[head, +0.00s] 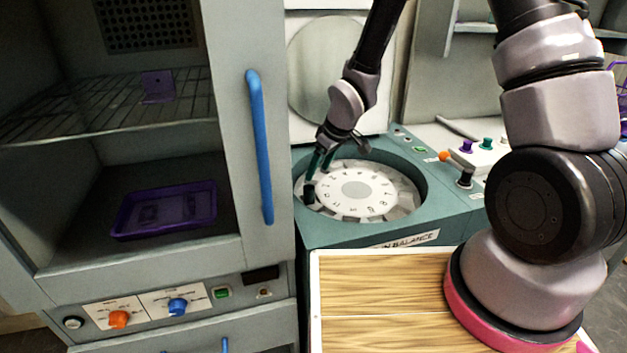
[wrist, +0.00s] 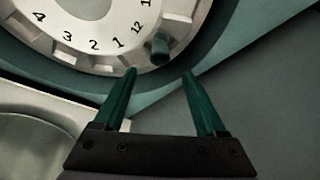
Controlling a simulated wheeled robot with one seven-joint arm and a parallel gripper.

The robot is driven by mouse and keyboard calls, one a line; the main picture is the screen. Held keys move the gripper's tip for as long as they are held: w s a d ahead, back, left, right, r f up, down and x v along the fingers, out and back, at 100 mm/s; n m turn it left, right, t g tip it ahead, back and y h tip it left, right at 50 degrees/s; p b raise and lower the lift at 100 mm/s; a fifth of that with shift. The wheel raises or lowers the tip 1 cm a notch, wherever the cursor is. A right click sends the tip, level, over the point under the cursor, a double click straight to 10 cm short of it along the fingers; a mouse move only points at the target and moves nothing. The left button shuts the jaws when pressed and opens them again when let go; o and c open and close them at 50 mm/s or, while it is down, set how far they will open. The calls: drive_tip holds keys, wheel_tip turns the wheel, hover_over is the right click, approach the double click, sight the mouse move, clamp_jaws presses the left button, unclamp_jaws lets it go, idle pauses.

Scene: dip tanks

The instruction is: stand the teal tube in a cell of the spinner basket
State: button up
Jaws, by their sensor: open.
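The spinner basket is a white numbered ring of cells (head: 355,188) sunk in the teal round tank; its dial also shows in the wrist view (wrist: 85,30). The teal tube (head: 309,193) looks dark and stands in a cell at the basket's left rim. In the wrist view the tube (wrist: 160,50) sits near the number 12, its lower part hidden in the cell. My gripper (head: 319,162) is open just above and behind the tube. In the wrist view its two teal fingers (wrist: 158,72) are apart with nothing between them, and the tube lies beyond their tips.
A grey cabinet with a blue handle (head: 260,145) stands close on the left, holding a purple tray (head: 165,210). A wooden top (head: 380,300) lies in front of the tank. A panel with coloured knobs (head: 480,155) is at the right. The tank's raised round lid (head: 330,70) stands behind.

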drive_tip(key=s+d+r+m+t+h, duration=0.1)
drive_tip(key=d+r+m, duration=0.2)
drive_tip(key=d+r, duration=0.6)
drive_tip(key=s+d+r+m+t+h, duration=0.1)
drive_tip(key=d+r+m, duration=0.4)
drive_tip(key=r, duration=0.8)
drive_tip(key=s+d+r+m+t, duration=0.1)
drive_tip(key=s+d+r+m, duration=0.2)
drive_tip(key=s+r, duration=0.3)
drive_tip(key=s+d+r+m+t, duration=0.1)
drive_tip(key=s+d+r+m, duration=0.2)
drive_tip(key=s+d+r, duration=0.2)
drive_tip(key=s+r, duration=0.2)
drive_tip(key=s, duration=0.2)
drive_tip(key=shift+s+r+y, duration=0.15)
drive_tip(key=shift+s+y, duration=0.1)
drive_tip(key=shift+y, duration=0.05)
drive_tip(key=shift+d, duration=0.1)
